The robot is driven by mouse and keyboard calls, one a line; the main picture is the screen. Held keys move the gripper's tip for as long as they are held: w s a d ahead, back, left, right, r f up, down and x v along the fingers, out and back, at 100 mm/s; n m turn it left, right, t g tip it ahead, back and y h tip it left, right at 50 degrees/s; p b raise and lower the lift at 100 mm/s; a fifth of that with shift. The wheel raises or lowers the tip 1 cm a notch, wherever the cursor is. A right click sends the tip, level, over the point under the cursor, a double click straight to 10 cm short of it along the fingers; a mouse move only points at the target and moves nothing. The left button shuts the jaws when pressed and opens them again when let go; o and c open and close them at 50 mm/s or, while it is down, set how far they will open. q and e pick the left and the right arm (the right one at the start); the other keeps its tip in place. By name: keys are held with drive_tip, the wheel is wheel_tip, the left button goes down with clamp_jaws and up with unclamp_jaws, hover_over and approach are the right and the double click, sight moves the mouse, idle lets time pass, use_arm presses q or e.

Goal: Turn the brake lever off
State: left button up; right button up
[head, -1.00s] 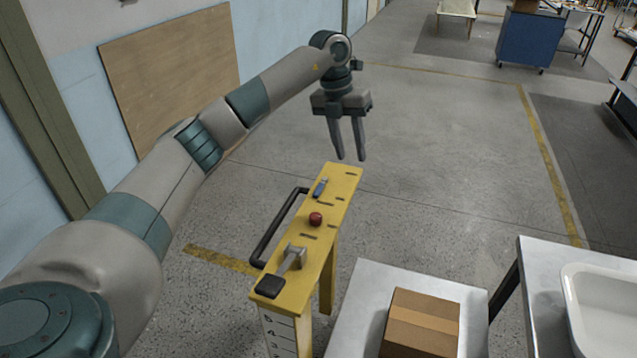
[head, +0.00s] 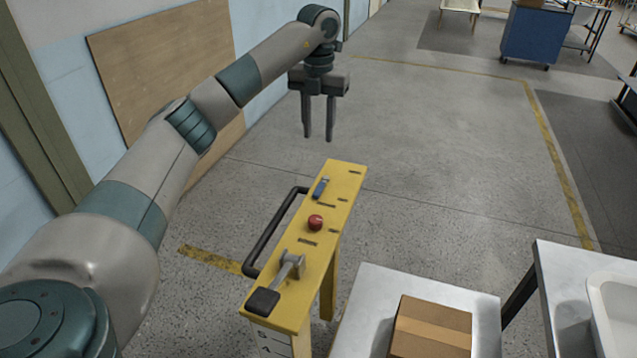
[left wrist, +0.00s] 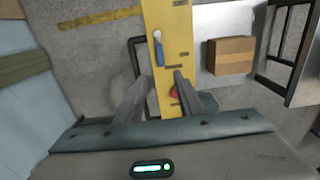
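A yellow control stand (head: 327,243) carries a small blue-handled lever (head: 320,187) near its far end, a red knob (head: 316,222) in the middle and a grey lever (head: 288,265) with a black pad at the near end. No readable label shows which is the brake lever. In the left wrist view the blue-handled lever (left wrist: 159,52) shows just past the fingertips, and the red knob (left wrist: 174,92) is partly hidden by a finger. My right gripper is not in view.
A black handrail (head: 270,235) runs along the stand's left side. A metal table with a cardboard box (head: 432,326) stands at right, and another with a white basin (head: 612,312) farther right. The floor beyond the stand is clear; a blue cabinet (head: 532,35) stands far back.

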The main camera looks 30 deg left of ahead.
sight(319, 189)
use_arm(q)
wheel_tip(319, 189, down, 16)
drive_tip(key=p, duration=0.5)
drive_tip(key=shift+r, duration=0.15)
drive_tip(key=shift+f+p, duration=0.4)
drive_tip(key=shift+f, duration=0.25)
drive_tip(key=shift+c, duration=0.3)
drive_tip(key=shift+d, duration=0.1)
clamp_jaws()
